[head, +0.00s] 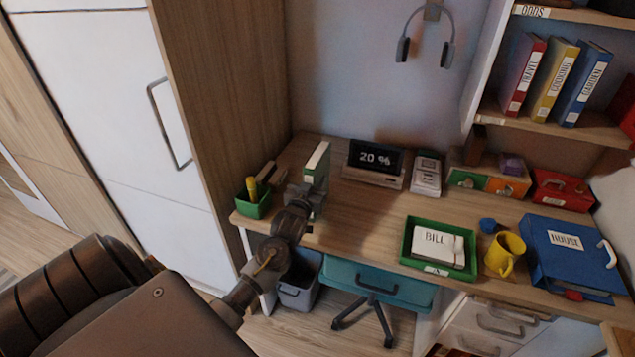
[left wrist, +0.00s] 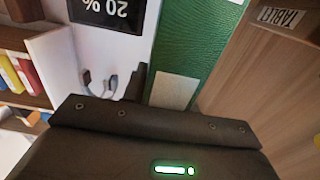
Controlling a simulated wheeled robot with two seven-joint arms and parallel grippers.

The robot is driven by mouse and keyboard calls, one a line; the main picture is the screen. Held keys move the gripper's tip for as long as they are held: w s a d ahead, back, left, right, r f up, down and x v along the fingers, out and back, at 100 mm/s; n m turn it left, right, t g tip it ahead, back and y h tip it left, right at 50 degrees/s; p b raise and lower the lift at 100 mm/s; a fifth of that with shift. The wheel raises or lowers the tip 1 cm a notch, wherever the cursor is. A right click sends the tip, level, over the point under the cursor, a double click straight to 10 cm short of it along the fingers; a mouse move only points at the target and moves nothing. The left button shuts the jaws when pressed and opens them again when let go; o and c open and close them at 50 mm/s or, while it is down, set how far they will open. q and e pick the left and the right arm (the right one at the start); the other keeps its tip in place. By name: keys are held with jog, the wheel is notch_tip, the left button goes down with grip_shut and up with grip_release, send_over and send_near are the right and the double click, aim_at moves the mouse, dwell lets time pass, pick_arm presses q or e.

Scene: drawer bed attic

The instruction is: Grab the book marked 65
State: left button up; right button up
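A green and white book (head: 317,160) stands upright on the desk at the left, beside the green pen box. No number 65 can be read on it. In the left wrist view its green cover (left wrist: 200,45) with a blank-looking white label rises close in front of the gripper. My left gripper (head: 303,198) is at the lower front of this book and hides part of it. In the left wrist view one dark finger shows next to the book; the other finger is hidden, so I cannot tell whether it grips. My right gripper is not in view.
The desk (head: 375,215) has a clear middle. A green pen box (head: 253,207) stands left of the book, a 20 % display (head: 374,163) to its right. A bill tray (head: 409,243), yellow mug (head: 503,255) and blue binder (head: 545,262) are farther right. A tall cabinet (head: 225,90) closes the left.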

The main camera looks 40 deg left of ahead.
pick_arm(q)
grip_shut()
jog(key=shift+r, duration=0.1)
